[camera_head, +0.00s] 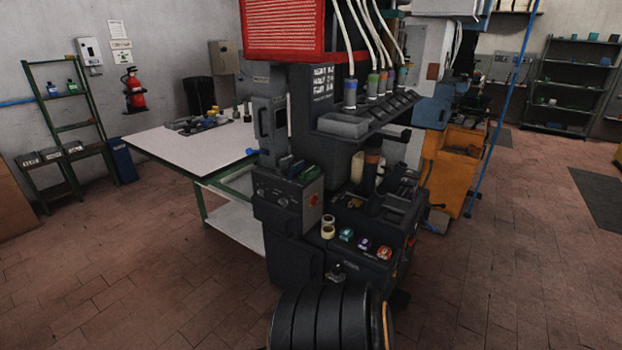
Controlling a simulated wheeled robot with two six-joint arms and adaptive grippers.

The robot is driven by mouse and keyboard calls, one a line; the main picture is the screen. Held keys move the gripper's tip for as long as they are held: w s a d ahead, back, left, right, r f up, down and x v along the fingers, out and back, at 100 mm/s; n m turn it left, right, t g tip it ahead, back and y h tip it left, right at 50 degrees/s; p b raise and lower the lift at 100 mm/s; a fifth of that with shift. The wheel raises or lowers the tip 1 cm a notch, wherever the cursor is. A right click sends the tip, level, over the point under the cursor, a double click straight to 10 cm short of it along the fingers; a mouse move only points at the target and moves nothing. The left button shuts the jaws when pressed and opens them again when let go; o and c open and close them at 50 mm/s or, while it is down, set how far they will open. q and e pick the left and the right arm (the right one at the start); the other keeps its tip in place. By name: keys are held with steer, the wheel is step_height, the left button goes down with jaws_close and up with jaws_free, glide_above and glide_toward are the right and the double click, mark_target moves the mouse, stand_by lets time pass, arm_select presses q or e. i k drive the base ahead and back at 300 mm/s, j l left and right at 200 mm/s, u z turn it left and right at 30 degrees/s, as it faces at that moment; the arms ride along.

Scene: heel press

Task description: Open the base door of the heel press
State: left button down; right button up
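The heel press (335,190) is a tall dark grey machine in the middle of the head view, with a red ribbed box on top and pale hoses running down its front. Its lower body (290,257) is dark and closed as far as it shows; I cannot make out for certain which panel is the base door, nor a handle on it. A black ribbed round shape (325,318) at the bottom edge hides part of the base. Neither of my grippers is in view.
A white-topped table (185,150) with green legs stands behind the press on the left. An orange cabinet (453,170) stands behind it on the right. Shelves and a fire extinguisher (133,90) line the walls. The tiled floor is free at lower left and lower right.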

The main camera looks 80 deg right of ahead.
mark_target(292, 260)
steer(key=i+l+z, duration=0.1)
steer(key=i+z, duration=0.3)
steer(key=i, duration=0.3)
steer(key=i+j+z, duration=0.15)
steer(key=i+z, duration=0.25)
steer(key=i, duration=0.3)
steer(key=i+z, duration=0.25)
steer(key=z, duration=0.2)
steer(key=i+z, duration=0.25)
steer(key=z, duration=0.15)
steer(key=i+z, duration=0.25)
steer(key=z, duration=0.2)
steer(key=i+j+z, duration=0.25)
steer(key=z, duration=0.15)
steer(key=i+z, duration=0.25)
steer(key=z, duration=0.15)
steer(key=i+j+z, duration=0.15)
steer(key=z, duration=0.3)
steer(key=i+j, duration=0.05)
steer(key=i, duration=0.05)
